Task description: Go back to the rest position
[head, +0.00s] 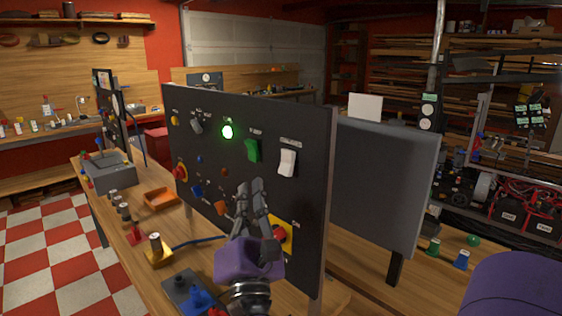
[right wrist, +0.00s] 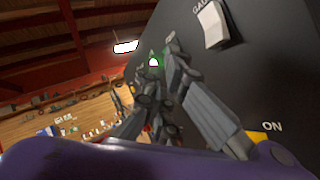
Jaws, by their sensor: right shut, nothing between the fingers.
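My right gripper (head: 250,190) is in front of the black control panel (head: 310,215), with its fingers pointing up along the panel's face. It is shut and empty. In the right wrist view its fingers (right wrist: 165,95) come together close to the panel, below a white rocker switch (right wrist: 213,24). I cannot tell whether it touches the panel. The panel carries a lit green lamp (head: 227,131), a green switch (head: 251,150), a white switch (head: 287,163) and a red knob on a yellow plate (head: 279,235), just right of the gripper. My left gripper is not in view.
The panel stands on a wooden bench (head: 130,235). A grey board (head: 382,185) stands behind at the right. Checkered floor (head: 45,250) is open at the left.

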